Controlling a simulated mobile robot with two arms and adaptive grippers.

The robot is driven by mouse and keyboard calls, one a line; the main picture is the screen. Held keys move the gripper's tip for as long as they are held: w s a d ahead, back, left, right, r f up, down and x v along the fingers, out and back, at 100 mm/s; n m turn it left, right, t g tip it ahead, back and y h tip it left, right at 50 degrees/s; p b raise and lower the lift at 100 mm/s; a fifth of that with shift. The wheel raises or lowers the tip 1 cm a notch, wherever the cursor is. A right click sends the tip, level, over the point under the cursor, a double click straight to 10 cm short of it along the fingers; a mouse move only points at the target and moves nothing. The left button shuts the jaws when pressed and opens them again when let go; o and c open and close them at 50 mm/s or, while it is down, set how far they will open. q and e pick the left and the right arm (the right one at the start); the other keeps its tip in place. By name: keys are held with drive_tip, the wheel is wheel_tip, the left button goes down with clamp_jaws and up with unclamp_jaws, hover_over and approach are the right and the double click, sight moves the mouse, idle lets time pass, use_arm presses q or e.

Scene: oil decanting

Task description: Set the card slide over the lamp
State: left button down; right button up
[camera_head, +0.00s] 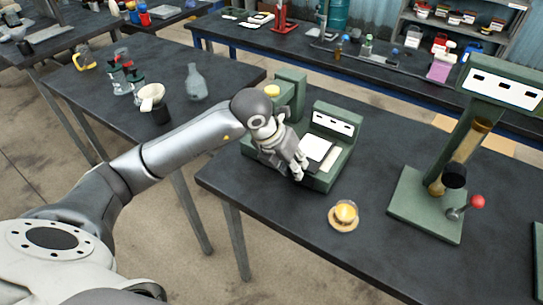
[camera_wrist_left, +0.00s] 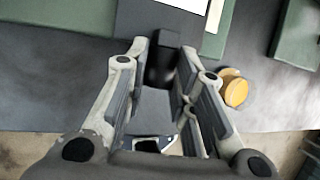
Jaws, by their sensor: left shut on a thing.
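My left gripper (camera_head: 297,170) is at the front of a low green instrument (camera_head: 343,158) on the dark table. In the left wrist view the gripper (camera_wrist_left: 163,92) is shut on a dark upright handle (camera_wrist_left: 160,62), which appears joined to a flat dark slide (camera_wrist_left: 140,20). A bright white panel (camera_head: 316,148) lies on the instrument, just behind and right of the fingers. I cannot tell whether this panel is the lamp or the card. My right gripper is not in view.
A small glass with yellow liquid (camera_head: 345,211) stands on a round wooden saucer near the table's front edge. A green stand with a red-knobbed lever (camera_head: 477,201) is to the right. A flask (camera_head: 195,84) stands on the left table. Table between instrument and stand is clear.

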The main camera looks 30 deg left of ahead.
use_arm(q)
drive_tip(key=shift+d, duration=0.9)
drive_tip(key=shift+s+d, duration=0.1)
drive_tip(key=shift+d, duration=0.05)
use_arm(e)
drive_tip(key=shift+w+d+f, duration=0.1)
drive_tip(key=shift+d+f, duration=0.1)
use_arm(q)
drive_tip(key=c, duration=1.5)
unclamp_jaws()
drive_tip(key=o, duration=0.3)
drive_tip(key=shift+d, duration=0.15)
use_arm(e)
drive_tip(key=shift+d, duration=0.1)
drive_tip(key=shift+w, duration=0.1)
use_arm(q)
drive_tip(key=shift+a+r, duration=0.2)
drive_tip(key=shift+r, duration=0.05)
drive_tip(key=v, duration=1.1)
drive_tip(key=shift+s+r, duration=0.15)
drive_tip(key=shift+r, duration=0.05)
